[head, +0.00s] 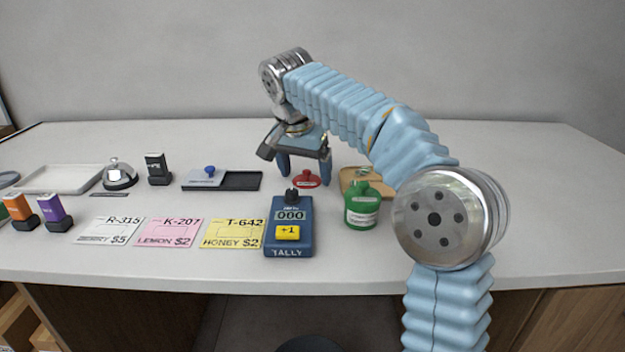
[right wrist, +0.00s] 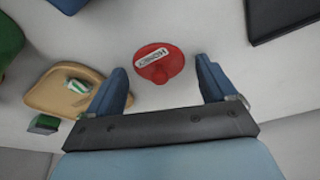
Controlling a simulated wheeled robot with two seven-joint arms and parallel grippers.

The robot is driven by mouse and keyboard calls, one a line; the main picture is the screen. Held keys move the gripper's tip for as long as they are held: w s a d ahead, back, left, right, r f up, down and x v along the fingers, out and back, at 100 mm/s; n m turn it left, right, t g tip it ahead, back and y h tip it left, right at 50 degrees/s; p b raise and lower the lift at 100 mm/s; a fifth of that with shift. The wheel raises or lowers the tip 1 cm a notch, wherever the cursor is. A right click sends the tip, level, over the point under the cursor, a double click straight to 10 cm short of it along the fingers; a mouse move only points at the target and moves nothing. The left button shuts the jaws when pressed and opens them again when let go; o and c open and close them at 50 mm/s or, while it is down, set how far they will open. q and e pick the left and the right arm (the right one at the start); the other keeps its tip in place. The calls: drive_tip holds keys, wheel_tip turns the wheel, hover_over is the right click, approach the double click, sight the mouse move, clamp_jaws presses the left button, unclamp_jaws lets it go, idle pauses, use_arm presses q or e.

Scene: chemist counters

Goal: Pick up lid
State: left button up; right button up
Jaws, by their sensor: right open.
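The red lid (head: 307,179) with a small knob and a white label lies on the counter. In the right wrist view the lid (right wrist: 152,52) lies flat, between and slightly beyond the two fingertips, touching neither; its label seems to read HONEY. My right gripper (head: 305,172) is open and empty, pointing down close over the lid. Its blue fingers also show in the right wrist view (right wrist: 162,72), spread wide with clear gaps on both sides of the lid. My left gripper is not in view.
A green bottle (head: 362,212) and a tan tray (head: 349,178) stand right of the lid. A blue tally counter (head: 289,246) is in front, and a black pad (head: 241,181) is to the left. Coloured cards, stamps and a bell (head: 120,178) are farther left. The far right counter is clear.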

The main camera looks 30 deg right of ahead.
drive_tip(key=c, duration=1.2)
drive_tip(key=shift+o, duration=0.2)
